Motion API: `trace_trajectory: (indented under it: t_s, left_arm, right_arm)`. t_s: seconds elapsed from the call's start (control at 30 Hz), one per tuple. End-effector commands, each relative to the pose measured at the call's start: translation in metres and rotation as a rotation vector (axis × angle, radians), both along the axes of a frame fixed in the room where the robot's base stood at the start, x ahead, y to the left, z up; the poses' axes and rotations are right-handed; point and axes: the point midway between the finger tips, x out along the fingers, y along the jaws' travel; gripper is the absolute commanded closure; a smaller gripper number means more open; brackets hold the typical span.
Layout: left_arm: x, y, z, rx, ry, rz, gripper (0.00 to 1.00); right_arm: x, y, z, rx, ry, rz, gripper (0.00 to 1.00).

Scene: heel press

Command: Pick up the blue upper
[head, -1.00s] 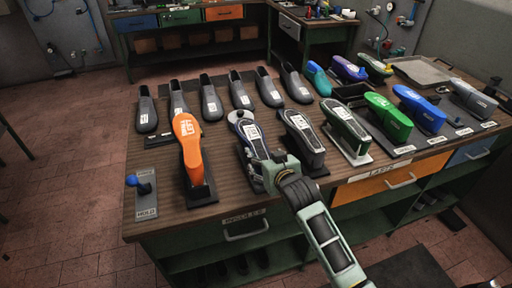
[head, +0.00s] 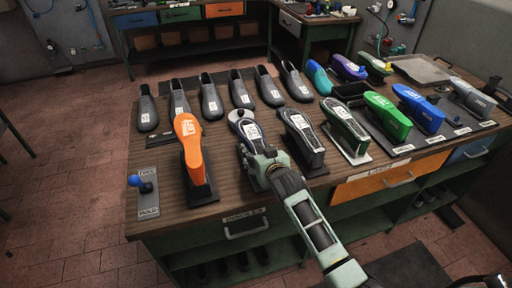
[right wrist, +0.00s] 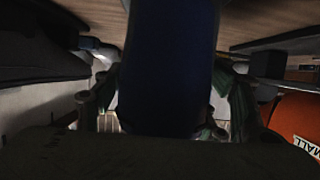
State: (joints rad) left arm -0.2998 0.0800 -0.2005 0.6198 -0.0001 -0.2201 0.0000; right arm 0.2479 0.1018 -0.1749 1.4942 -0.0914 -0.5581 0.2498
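A dark blue upper (head: 250,130) with a white label sits on its stand in the front row of the bench, right of the orange form. My right gripper (head: 258,165) is at the near end of it, low over the bench edge. In the right wrist view, the dark blue upper (right wrist: 168,65) fills the middle, between the two fingers of my right gripper (right wrist: 165,105). One finger is on each side of it. Whether the fingers touch it is too dark to tell. My left gripper is not in view.
An orange form (head: 190,150) stands close on the left and a grey form (head: 302,135) close on the right. Several dark uppers line the back row. Green (head: 387,116) and blue (head: 420,106) forms stand farther right.

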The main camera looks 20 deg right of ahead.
Motion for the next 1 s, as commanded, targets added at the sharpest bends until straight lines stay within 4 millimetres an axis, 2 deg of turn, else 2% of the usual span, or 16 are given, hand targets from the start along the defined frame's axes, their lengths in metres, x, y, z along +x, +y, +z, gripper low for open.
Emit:
trace_trajectory:
  t_s: [0.07, 0.5, 0.8, 0.87, 1.0]
  left_arm:
    - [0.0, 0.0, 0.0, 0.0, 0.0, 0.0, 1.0]
    - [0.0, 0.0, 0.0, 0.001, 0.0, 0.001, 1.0]
    - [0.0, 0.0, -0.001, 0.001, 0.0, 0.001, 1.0]
    - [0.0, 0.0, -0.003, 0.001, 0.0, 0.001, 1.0]
    - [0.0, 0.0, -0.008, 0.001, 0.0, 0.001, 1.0]
  right_arm:
    - [0.0, 0.0, 0.0, 0.0, 0.0, 0.0, 0.44]
    - [0.0, 0.0, 0.0, 0.0, 0.001, 0.0, 0.83]
    - [0.0, 0.0, 0.005, 0.0, -0.003, 0.0, 0.84]
    - [0.001, 0.0, 0.012, 0.0, -0.005, 0.0, 0.84]
    - [0.001, 0.0, 0.038, 0.0, -0.009, 0.0, 0.84]
